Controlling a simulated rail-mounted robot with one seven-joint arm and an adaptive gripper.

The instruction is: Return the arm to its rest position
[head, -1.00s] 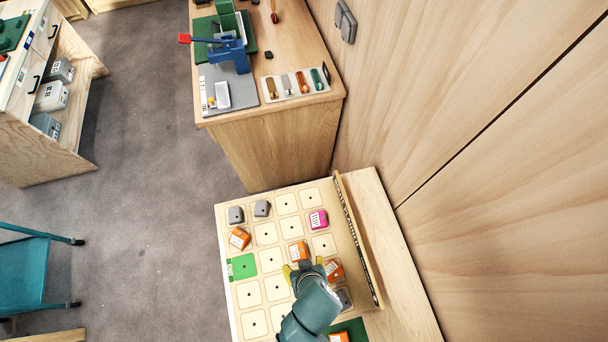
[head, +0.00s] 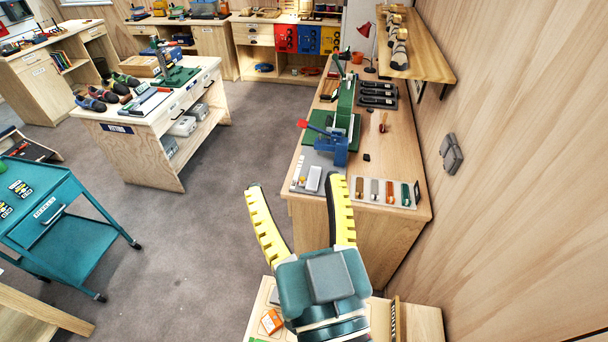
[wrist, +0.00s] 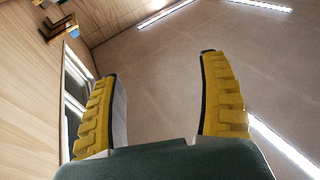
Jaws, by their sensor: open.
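My gripper (head: 299,200) is raised in the lower middle of the head view, above the near board. Its two yellow-padded fingers are spread apart with nothing between them. In the wrist view my gripper (wrist: 158,85) also shows open and empty, pointing up toward the ceiling and its light strips. The rest of my arm runs down out of the head view's bottom edge.
Below my gripper is a pale wooden board (head: 255,325) with an orange block (head: 271,321), mostly hidden. A workbench (head: 335,230) with a blue and green press stands beyond. A wood wall (head: 510,200) bounds the right. A teal cart (head: 80,245) stands left; grey floor lies between.

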